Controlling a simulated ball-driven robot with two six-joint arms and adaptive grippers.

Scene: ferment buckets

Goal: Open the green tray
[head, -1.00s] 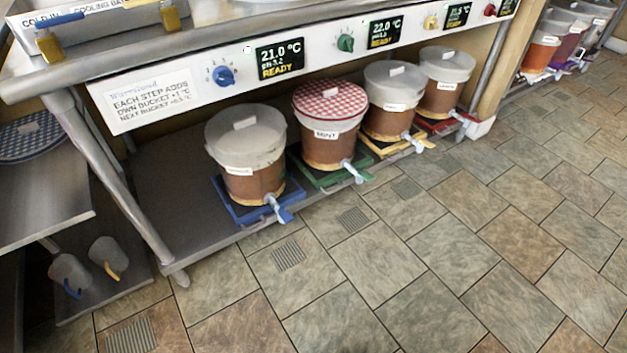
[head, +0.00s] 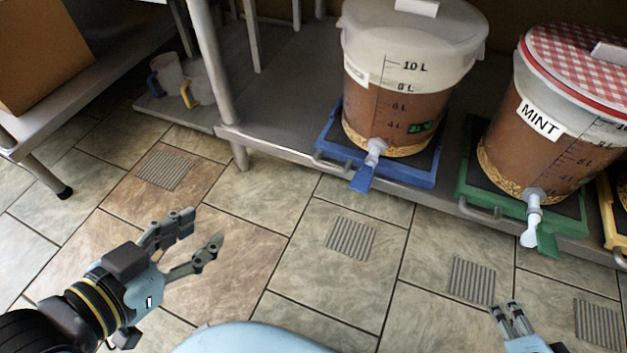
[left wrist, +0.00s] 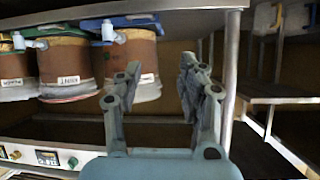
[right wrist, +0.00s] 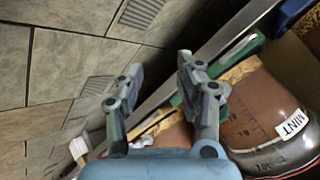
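The green tray (head: 466,186) lies on the low shelf at the right of the head view, with a bucket labelled MINT (head: 560,125) standing on it. A grey handle (head: 480,210) is on its front left, and a white tap (head: 532,215) hangs over its front. The tray also shows in the right wrist view (right wrist: 245,50), beside the MINT bucket. My right gripper (head: 506,306) is open and empty, in front of the tray and apart from it. My left gripper (head: 207,228) is open and empty over the floor, far left of the tray.
A blue tray (head: 410,176) with a white-lidded bucket (head: 405,75) sits left of the green one. A yellow tray (head: 608,205) edges in at right. A metal table leg (head: 208,60) and two small jugs (head: 165,75) stand further left. The floor in front is clear.

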